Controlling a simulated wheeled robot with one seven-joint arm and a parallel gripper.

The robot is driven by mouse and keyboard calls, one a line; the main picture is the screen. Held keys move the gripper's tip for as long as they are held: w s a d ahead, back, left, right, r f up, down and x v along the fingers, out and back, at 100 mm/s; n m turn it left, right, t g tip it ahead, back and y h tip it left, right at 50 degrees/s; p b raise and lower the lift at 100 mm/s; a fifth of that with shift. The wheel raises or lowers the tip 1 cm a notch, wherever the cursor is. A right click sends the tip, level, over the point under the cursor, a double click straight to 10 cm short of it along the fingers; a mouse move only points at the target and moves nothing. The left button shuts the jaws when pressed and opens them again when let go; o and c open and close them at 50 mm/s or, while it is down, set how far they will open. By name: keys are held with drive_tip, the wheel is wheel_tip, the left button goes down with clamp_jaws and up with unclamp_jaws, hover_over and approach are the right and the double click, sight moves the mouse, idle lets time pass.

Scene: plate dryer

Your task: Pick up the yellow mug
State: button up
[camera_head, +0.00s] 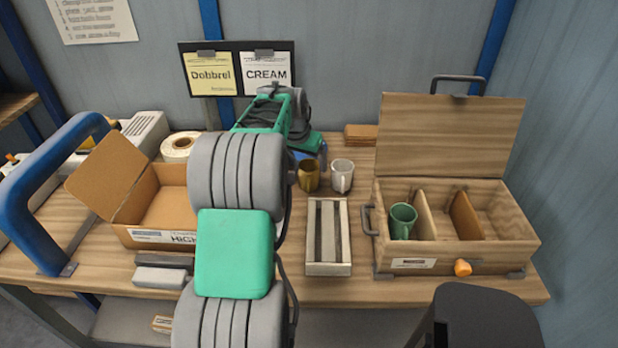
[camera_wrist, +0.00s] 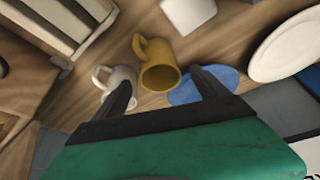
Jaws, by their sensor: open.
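The yellow mug (camera_head: 308,176) stands on the wooden table behind the slatted rack, just right of my arm in the head view. In the wrist view the yellow mug (camera_wrist: 158,66) lies ahead of the gap between my fingers, its handle toward the upper left. A white mug (camera_head: 342,176) stands right beside it; the white mug (camera_wrist: 116,82) also shows near one fingertip in the wrist view. In the head view my arm hides the fingers.
A slatted rack (camera_head: 328,268) stands in front of the mugs. An open wooden box (camera_head: 408,258) at the right holds a green mug (camera_head: 402,221). A cardboard box (camera_head: 150,231) is at the left. A white plate (camera_wrist: 285,48) and blue disc (camera_wrist: 203,86) lie near the yellow mug.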

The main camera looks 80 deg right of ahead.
sight(308, 167)
drive_tip(key=x, duration=0.4)
drive_tip(key=shift+f+p, duration=0.1)
drive_tip(key=shift+p, duration=0.25)
drive_tip(key=shift+c, duration=0.4)
drive_tip(key=c, duration=1.7)
